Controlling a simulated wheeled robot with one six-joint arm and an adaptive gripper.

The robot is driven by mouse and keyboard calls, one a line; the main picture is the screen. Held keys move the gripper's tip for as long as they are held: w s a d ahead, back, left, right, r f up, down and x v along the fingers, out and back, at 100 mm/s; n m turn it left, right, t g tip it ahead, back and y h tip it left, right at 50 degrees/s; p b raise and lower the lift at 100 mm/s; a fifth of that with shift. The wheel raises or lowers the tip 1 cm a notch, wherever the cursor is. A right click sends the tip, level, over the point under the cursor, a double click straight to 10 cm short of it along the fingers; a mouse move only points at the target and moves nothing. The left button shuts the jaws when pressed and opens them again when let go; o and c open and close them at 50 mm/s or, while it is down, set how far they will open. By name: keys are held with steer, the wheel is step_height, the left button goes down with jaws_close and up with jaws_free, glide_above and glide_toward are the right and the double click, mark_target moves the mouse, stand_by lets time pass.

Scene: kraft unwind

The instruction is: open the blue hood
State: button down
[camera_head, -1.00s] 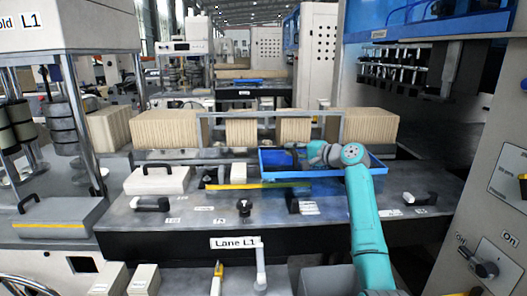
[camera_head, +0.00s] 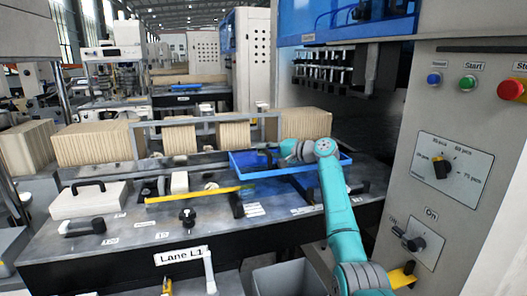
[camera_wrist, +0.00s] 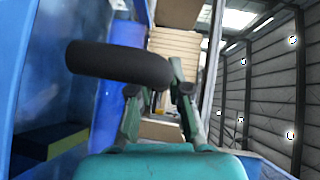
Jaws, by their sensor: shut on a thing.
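The blue hood (camera_head: 238,163) is a low blue box shape on the lane table, right of its middle in the head view. My gripper (camera_head: 268,154) is over its far left part, with my teal arm crossing its right part. In the wrist view my gripper (camera_wrist: 158,90) is shut on a thick black handle (camera_wrist: 115,62). The handle lies across the fingers, and blue panels (camera_wrist: 40,60) fill the left side of that view. Where the handle joins the hood is hidden.
A row of kraft stacks (camera_head: 95,145) stands behind a metal frame. A yellow bar (camera_head: 195,195), a white box (camera_head: 90,200) and black knobs (camera_head: 187,217) are on the table. A control panel (camera_head: 445,170) rises at right. A grey bin (camera_head: 285,277) is below.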

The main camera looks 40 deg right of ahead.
steer(key=c, duration=1.1)
jaws_free()
steer(key=v, duration=1.2)
